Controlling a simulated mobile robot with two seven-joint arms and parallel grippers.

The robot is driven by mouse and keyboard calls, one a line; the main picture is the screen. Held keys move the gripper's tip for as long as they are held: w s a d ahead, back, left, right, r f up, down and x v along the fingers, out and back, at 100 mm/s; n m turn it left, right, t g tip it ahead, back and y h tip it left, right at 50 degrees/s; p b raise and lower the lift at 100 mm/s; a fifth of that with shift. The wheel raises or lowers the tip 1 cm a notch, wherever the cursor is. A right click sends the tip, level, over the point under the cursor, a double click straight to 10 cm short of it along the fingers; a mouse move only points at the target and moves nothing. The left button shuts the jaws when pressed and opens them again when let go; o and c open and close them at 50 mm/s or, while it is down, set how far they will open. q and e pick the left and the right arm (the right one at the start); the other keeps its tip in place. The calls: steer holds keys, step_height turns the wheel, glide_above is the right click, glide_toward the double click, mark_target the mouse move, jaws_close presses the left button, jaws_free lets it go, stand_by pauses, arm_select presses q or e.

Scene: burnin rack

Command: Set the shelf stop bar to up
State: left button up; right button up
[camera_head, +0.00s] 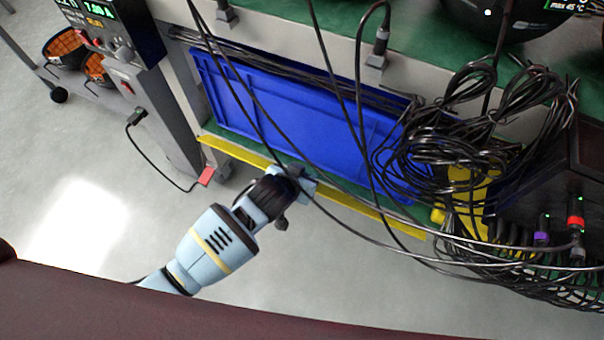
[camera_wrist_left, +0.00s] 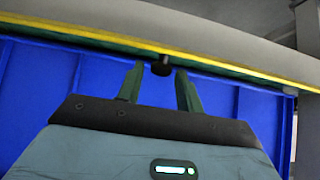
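The shelf stop bar is a long yellow strip (camera_head: 236,153) along the front edge of the green shelf, low in front of a blue bin (camera_head: 285,108). In the left wrist view the yellow bar (camera_wrist_left: 90,35) crosses the upper part. A small black knob (camera_wrist_left: 162,67) sits at the bar, between my left fingertips. My left gripper (camera_head: 304,181) is at the middle of the bar in the head view and hides part of it. Its fingers (camera_wrist_left: 160,74) are apart in the wrist view; contact with the knob cannot be told. My right gripper is not in view.
Black cables hang across the bin and past my left gripper. A tangled cable bundle (camera_head: 450,140) and a dark box (camera_head: 560,185) with lit connectors are at the right. A grey cabinet (camera_head: 160,115) stands at the left. The floor in front is clear.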

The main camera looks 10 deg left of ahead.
arm_select(q)
steer(key=c, duration=0.7)
steer(key=shift+w+r, duration=0.1)
steer(key=p, duration=0.1)
steer(key=g+p, duration=0.1)
steer(key=p, duration=0.1)
steer(key=shift+w+d+r+g+y, duration=0.15)
steer(key=shift+w+r+g+y, duration=0.15)
steer(key=shift+w+r, duration=0.1)
jaws_close()
steer(key=shift+w+d+f+g+p, duration=0.1)
steer(key=shift+w+g+p, duration=0.2)
steer(key=shift+g+p, duration=0.25)
steer(key=shift+w+g, duration=0.15)
steer(key=shift+g, duration=0.1)
steer(key=shift+w+d+g+y, duration=0.15)
steer(key=shift+w+g+y, duration=0.15)
steer(key=shift+g+y, duration=0.15)
steer(key=shift+w+f+g, duration=0.15)
steer(key=shift+w+g, duration=0.05)
steer(key=shift+g, duration=0.35)
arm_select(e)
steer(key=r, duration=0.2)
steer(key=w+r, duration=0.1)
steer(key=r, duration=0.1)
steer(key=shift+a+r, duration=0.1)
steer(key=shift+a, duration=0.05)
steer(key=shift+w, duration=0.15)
